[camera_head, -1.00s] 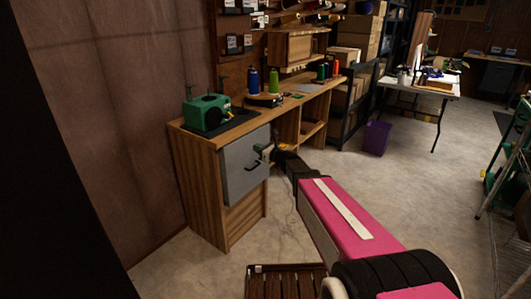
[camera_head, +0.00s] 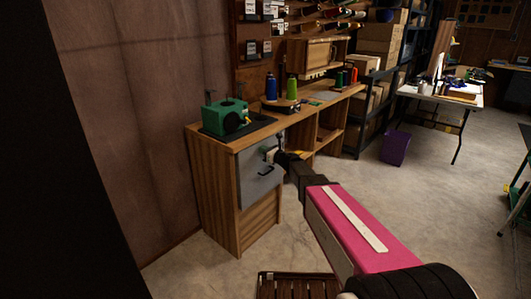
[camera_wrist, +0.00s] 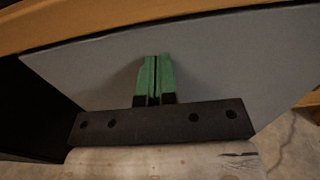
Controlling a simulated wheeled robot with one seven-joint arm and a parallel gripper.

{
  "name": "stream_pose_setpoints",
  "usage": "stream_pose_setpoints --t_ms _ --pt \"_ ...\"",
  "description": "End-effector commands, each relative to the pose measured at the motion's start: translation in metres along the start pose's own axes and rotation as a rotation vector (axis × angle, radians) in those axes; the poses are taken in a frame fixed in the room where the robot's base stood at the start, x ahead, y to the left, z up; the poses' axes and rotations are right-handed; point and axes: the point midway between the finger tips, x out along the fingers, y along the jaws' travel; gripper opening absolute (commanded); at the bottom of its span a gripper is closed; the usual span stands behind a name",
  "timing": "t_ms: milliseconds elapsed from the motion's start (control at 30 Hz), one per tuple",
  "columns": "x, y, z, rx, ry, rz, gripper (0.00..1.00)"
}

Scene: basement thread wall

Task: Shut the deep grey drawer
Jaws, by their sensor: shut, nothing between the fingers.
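The deep grey drawer (camera_head: 262,190) is in the upper part of the wooden bench's near end, with a dark handle on its front. In the head view its front sits close to the cabinet face; I cannot tell whether it is fully flush. My gripper (camera_head: 271,155) is at the upper part of this front, above the handle. In the wrist view the grey front (camera_wrist: 220,65) fills the middle, and my gripper's green fingers (camera_wrist: 155,60) are together and empty, at or very near its surface. A dark gap shows at the left beside the front.
The wooden bench (camera_head: 212,190) carries a green machine (camera_head: 225,116) and thread spools (camera_head: 271,87). A slatted wooden piece (camera_head: 300,286) lies on the floor near me. A purple bin (camera_head: 395,148) stands farther right. Concrete floor between is clear.

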Motion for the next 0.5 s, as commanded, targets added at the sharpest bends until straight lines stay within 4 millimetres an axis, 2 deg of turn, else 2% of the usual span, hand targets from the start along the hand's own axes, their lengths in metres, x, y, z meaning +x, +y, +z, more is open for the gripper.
stream_pose_setpoints --t_ms 33,167,500 --pt "0.013 -0.002 -0.001 0.0 0.0 0.002 0.0" --pt "0.031 -0.001 0.0 0.0 0.0 0.001 0.0" --pt "0.034 -0.001 0.001 0.001 -0.002 0.001 0.0"
